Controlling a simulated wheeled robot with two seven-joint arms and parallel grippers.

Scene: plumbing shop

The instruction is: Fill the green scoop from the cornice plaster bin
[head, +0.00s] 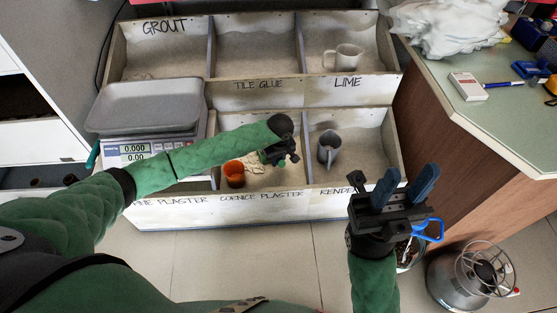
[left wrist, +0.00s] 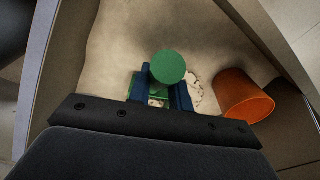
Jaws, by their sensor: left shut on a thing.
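The cornice plaster bin (head: 262,209) is the middle compartment of the lower row, with pale powder inside. My left gripper (head: 274,156) reaches down into it. In the left wrist view the blue fingers of the left gripper (left wrist: 161,92) are shut on the green scoop (left wrist: 168,67). Its round green part shows between and above the fingers, with green parts lower down. How much powder is in the scoop cannot be seen. My right gripper (head: 405,187) is open and empty, in front of the lower bins at the right.
A grey jug (head: 328,149) is in the right bin, a pale mug (head: 346,58) in the lime bin. A scale (head: 150,107) stands at left.

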